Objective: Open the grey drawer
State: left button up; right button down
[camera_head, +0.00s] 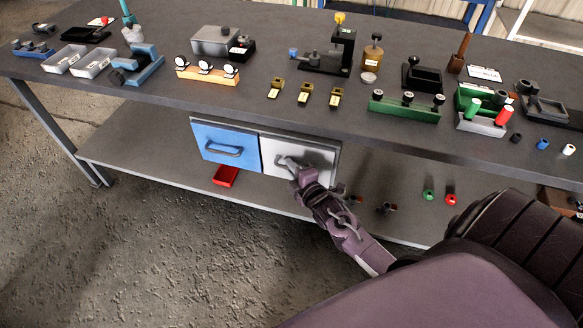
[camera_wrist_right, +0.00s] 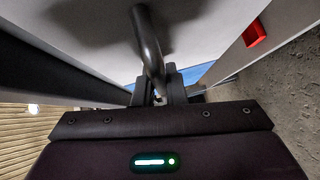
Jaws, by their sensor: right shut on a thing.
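The grey drawer (camera_head: 318,156) hangs under the workbench top, to the right of the blue drawer (camera_head: 222,136). Its front looks flush or nearly flush with the blue one. My right gripper (camera_head: 292,167) is at the grey drawer's handle (camera_head: 283,160). In the right wrist view the dark curved handle (camera_wrist_right: 148,45) runs down between the fingers of the gripper (camera_wrist_right: 158,90), which is shut on it. The fingertips are partly hidden behind the handle and the gripper body. My left gripper is not in view.
The workbench top (camera_head: 150,92) holds several fixtures and small parts. A red tray (camera_head: 226,176) lies on the lower shelf (camera_head: 130,150) below the blue drawer; it also shows in the right wrist view (camera_wrist_right: 254,33). Floor (camera_head: 130,240) in front of the drawers is clear.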

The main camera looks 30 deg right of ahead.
jog(key=s+a+p, duration=0.8)
jog(key=s+a, duration=1)
jog(key=a, duration=0.3)
jog(key=shift+s+a, duration=0.3)
jog(key=shift+a, duration=0.05)
jog(key=c, duration=1.5)
grip_release()
jog(key=s+r, duration=0.1)
jog(key=s, duration=0.6)
jog(key=shift+s+a+b, duration=0.25)
jog(key=shift+s+b, duration=0.1)
jog(key=shift+b, duration=0.05)
